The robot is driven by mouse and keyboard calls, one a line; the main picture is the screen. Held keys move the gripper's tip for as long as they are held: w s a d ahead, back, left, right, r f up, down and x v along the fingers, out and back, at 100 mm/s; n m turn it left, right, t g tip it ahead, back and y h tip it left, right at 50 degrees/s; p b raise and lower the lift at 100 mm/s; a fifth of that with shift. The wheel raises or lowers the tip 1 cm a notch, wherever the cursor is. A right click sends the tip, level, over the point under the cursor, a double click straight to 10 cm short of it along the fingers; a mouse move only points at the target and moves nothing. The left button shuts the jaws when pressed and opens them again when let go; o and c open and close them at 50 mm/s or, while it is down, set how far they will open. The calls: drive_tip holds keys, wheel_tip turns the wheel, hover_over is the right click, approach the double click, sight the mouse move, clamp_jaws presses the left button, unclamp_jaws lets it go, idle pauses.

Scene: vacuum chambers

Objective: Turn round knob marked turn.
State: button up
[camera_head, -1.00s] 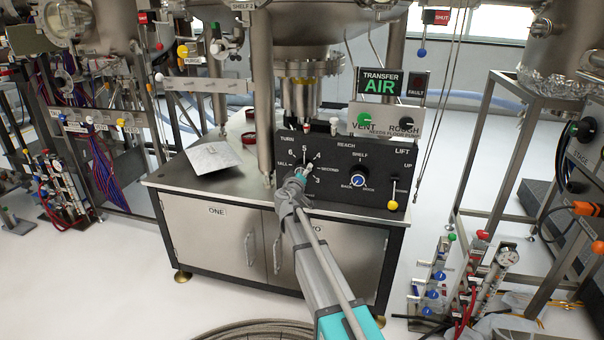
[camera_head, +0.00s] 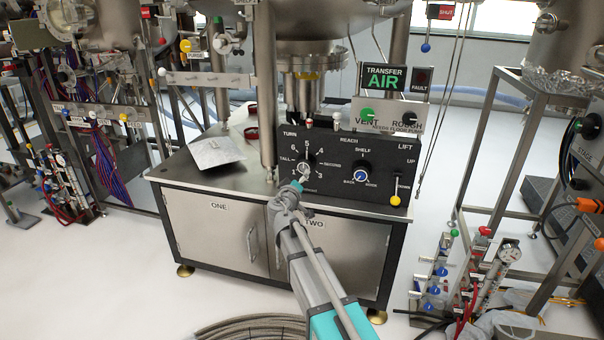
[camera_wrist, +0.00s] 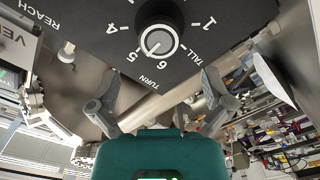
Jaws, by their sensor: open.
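The round knob marked TURN (camera_head: 306,169) is on the left of the black control panel (camera_head: 338,187), ringed by numbers and the word TALL. In the wrist view the knob (camera_wrist: 158,41) shows whole, a pale cap in a dark ring with a light pointer line. My gripper (camera_head: 298,184) is just below and in front of the knob in the head view. In the wrist view my gripper (camera_wrist: 158,98) has its fingers spread apart, with nothing between them and the knob beyond, apart from them.
The REACH knob (camera_head: 361,173) and the yellow-tipped LIFT lever (camera_head: 395,192) are to the right on the panel. The VENT and ROUGH box (camera_head: 388,115) and the TRANSFER AIR sign (camera_head: 382,79) stand above. A steel post (camera_head: 265,90) rises beside the panel's left edge.

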drive_tip(key=shift+v, duration=2.1)
drive_tip(key=shift+d, duration=0.1)
idle(0.9)
